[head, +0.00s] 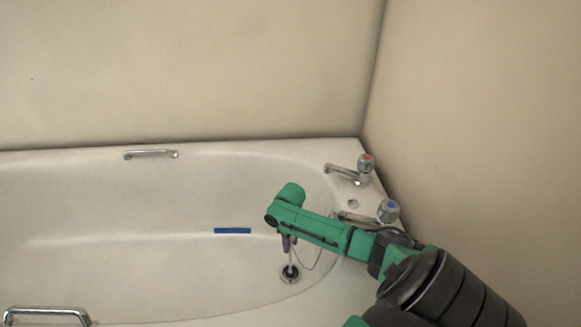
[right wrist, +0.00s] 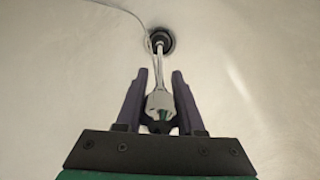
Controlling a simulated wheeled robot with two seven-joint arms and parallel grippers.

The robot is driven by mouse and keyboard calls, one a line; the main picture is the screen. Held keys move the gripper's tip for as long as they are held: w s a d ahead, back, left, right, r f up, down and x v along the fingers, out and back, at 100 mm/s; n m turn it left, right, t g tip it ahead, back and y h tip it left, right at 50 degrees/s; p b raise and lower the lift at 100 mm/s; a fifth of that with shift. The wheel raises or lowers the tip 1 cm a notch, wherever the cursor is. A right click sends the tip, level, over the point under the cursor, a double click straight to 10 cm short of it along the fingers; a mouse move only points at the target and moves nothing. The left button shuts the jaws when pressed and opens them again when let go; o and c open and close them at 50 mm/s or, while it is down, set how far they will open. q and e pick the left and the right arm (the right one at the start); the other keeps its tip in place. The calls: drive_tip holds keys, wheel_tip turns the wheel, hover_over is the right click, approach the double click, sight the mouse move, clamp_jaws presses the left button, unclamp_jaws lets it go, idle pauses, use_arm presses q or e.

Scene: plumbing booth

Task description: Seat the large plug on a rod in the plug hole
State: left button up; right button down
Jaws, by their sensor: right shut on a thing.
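The plug (right wrist: 161,38) is dark and round, on a thin metal rod (right wrist: 159,70) with a chrome knob (right wrist: 160,102). My right gripper (right wrist: 159,76) is shut on the knob, with one dark finger on each side. In the head view the right gripper (head: 287,243) hangs over the drain end of the bath. The rod runs down from it to the plug hole (head: 290,274). The plug is at the hole and covers most of it; I cannot tell whether it is in it or just above. My left gripper is out of view.
The white bath (head: 130,215) has a chain (head: 318,258) near the plug, a blue strip (head: 232,231), and grab handles (head: 151,154) on its sides. Walls close off the back and right.

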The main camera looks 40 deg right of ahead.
drive_tip(key=shift+f, duration=0.2)
idle(0.3)
drive_tip(key=shift+c, duration=2.2)
unclamp_jaws()
